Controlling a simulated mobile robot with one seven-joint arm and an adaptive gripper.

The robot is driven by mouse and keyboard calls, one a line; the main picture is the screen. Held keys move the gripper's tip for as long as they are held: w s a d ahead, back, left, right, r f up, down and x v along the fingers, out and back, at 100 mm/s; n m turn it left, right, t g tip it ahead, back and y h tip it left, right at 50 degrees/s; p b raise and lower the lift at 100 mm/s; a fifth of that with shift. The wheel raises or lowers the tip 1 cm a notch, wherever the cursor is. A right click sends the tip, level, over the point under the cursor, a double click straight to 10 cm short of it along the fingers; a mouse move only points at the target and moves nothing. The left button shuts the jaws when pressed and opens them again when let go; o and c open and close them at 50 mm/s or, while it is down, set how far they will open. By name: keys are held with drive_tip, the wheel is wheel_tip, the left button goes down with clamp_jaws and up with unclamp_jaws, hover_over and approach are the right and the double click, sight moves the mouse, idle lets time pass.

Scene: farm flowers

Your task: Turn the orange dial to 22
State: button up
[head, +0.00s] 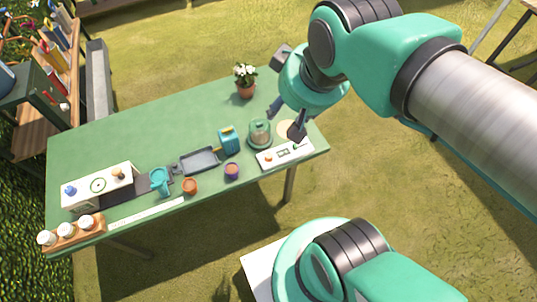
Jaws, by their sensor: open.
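A small orange dial (268,159) sits at the left end of a low white panel (287,158) near the right front edge of the green table. The panel also has small dark markings in its middle and a green spot near its right end; no numbers can be read. My gripper (286,119) is above the table's right end, behind the panel in the picture. Its dark fingers are spread apart with nothing between them. One finger overlaps the view just above the panel; I cannot tell its height over it.
A glass jar (260,133) and a teal container (228,140) stand left of my gripper. A potted white flower (245,82) stands at the back. A white box (98,187) with blue and orange-brown knobs is at the left. The table's (150,120) back middle is clear.

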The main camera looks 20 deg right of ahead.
drive_tip(key=w+d+f+n+g+b, duration=0.1)
drive_tip(key=w+f+n+g+b, duration=0.15)
drive_tip(key=w+f+n, duration=0.65)
drive_tip(key=n+g+b, duration=0.1)
drive_tip(key=n+g, duration=0.2)
drive_tip(key=n, duration=0.1)
hover_over(269, 155)
wheel_tip(269, 155, down, 23)
drive_tip(key=shift+a, duration=0.1)
wheel_tip(269, 155, down, 14)
drive_tip(key=b, duration=0.3)
drive_tip(key=shift+r+b, duration=0.15)
drive_tip(key=shift+b, duration=0.25)
drive_tip(key=shift+c, duration=0.5)
drive_tip(key=c, duration=1.1)
